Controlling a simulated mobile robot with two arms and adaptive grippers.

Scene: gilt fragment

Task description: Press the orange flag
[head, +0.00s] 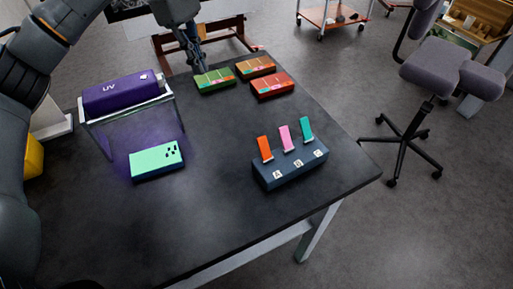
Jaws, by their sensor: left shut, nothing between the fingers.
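The orange flag (265,148) stands upright, leaning slightly, at the left end of a dark blue block (290,172) on the table. A pink flag (287,138) and a teal flag (306,129) stand beside it on the same block. Small white marked tiles are on the block's front. My left gripper (203,70) points down at the far side of the table, by the green-topped box (215,81). It is shut and well away from the orange flag. I cannot tell if it touches the box. My right gripper is not in view.
Beside the green-topped box are an orange-brown box (255,67) and a red box (273,86). A purple UV lamp (121,94) on a frame stands at left, with a mint-green panel (155,160) near it. The dark table (220,215) is clear in front.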

